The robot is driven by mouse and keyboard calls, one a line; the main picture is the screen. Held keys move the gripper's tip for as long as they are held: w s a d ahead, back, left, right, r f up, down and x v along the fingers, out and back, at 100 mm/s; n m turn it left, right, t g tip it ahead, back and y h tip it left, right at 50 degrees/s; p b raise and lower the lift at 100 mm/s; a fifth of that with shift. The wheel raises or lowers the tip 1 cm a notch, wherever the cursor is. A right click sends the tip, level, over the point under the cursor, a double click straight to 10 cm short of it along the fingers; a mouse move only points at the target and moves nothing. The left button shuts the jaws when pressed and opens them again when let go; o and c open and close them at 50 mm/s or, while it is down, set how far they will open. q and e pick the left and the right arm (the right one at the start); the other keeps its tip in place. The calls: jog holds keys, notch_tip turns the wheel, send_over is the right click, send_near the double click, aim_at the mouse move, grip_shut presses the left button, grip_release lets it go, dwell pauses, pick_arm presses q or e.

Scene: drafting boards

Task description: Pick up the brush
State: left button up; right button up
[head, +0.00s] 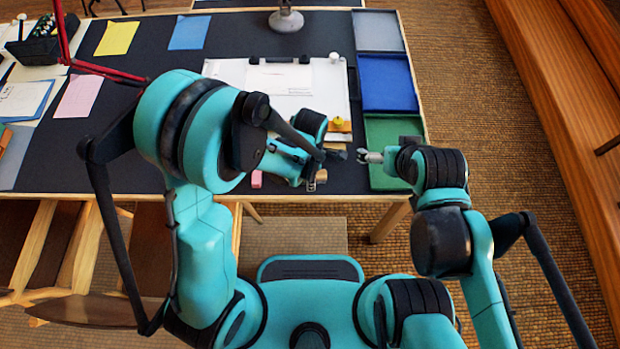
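I cannot make out a brush for certain. A small tan-and-dark piece (321,176) lies by the table's front edge beside my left gripper and may be part of it. My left gripper (338,155) is low over the front of the dark desk, partly hidden by its own arm; whether it holds anything is unclear. My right gripper (364,156) is just to its right, pointing left, between the desk mat and the green tray. Its fingers are too small to judge.
Green (381,132), blue (388,83) and grey (378,31) trays line the desk's right side. A white board (225,70) lies mid-desk, with a small yellow object (338,120) near its front right corner. A pink block (257,179) sits at the front edge. A lamp base (286,20) stands behind.

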pick_arm(q)
jog(key=shift+f, duration=0.55)
jog(key=shift+r, duration=0.1)
grip_shut()
jog(key=shift+r, duration=0.1)
